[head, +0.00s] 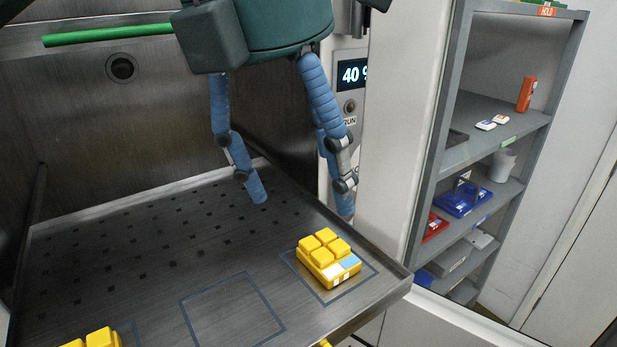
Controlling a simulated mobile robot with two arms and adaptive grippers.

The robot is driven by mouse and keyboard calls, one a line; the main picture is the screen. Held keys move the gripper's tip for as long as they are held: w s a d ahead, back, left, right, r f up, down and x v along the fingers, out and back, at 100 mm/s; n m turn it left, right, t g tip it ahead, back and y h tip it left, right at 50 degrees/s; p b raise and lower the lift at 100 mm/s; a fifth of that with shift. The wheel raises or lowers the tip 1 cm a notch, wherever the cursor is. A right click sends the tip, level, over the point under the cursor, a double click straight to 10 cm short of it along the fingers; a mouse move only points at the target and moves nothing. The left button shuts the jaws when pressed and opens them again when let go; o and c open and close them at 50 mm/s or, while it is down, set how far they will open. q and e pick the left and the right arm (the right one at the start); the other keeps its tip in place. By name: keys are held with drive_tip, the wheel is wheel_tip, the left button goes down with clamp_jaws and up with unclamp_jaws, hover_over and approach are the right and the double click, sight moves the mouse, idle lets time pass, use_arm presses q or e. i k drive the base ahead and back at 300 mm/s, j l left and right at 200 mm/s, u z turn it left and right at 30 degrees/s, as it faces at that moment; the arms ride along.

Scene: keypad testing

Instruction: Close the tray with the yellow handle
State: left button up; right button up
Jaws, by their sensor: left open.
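A dark metal tray (150,262) with rows of small holes is pulled out in front of a metal chamber. A small piece of yellow (325,343), which looks like part of its handle, shows at the tray's front edge at the bottom of the picture; the rest is out of view. My left gripper (301,197) comes in from the top, with blue padded fingers spread apart and nothing between them. It hangs over the right part of the tray, behind the yellow keypad (329,260). My right gripper is not in view.
The yellow keypad sits in a marked square at the tray's right; another yellow keypad (92,340) is partly cut off at bottom left. A middle square is empty. A green bar (108,35) crosses the upper left. A display panel (350,74) and grey shelves (492,135) stand right.

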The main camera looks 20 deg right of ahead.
sight(191, 261)
drive_tip(key=k, duration=2)
